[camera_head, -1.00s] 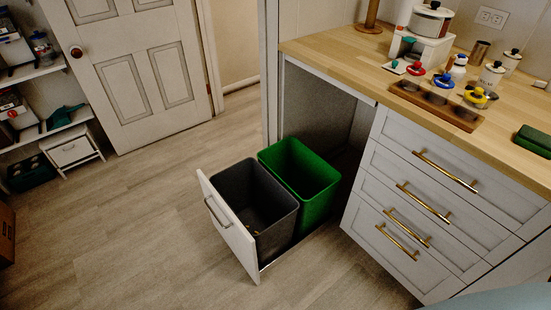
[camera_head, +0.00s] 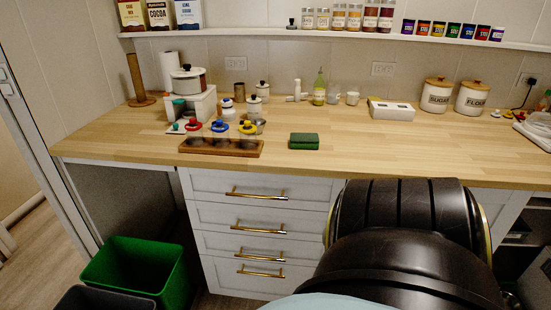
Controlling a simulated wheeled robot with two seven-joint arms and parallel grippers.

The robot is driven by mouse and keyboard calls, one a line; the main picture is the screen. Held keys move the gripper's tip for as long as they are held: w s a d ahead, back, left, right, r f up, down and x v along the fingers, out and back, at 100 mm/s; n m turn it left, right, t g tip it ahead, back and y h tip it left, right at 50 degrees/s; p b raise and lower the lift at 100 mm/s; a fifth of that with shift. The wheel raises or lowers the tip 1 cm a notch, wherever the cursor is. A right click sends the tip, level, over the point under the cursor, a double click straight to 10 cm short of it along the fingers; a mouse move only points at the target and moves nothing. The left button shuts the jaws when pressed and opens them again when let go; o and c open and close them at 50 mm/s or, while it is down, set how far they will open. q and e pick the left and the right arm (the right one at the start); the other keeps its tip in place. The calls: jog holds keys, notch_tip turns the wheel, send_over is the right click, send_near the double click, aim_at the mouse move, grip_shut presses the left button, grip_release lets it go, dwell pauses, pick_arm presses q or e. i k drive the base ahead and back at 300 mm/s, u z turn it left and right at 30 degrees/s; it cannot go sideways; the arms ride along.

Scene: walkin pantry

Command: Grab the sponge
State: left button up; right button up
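A green sponge (camera_head: 304,141) lies flat on the wooden counter, close to its front edge and right of a wooden tray. It looks dark green on the side and lighter on top. Nothing touches it. A large black part of my own arm fills the lower right of the head view, in front of the drawers and well below and right of the sponge. Neither of my grippers shows.
A soap bottle (camera_head: 319,88), mugs and a white box (camera_head: 391,110) stand behind. The counter (camera_head: 350,145) right of the sponge is clear. A green bin (camera_head: 138,270) stands pulled out lower left.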

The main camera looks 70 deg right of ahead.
aim_at(298, 140)
jog(key=z, duration=2.4)
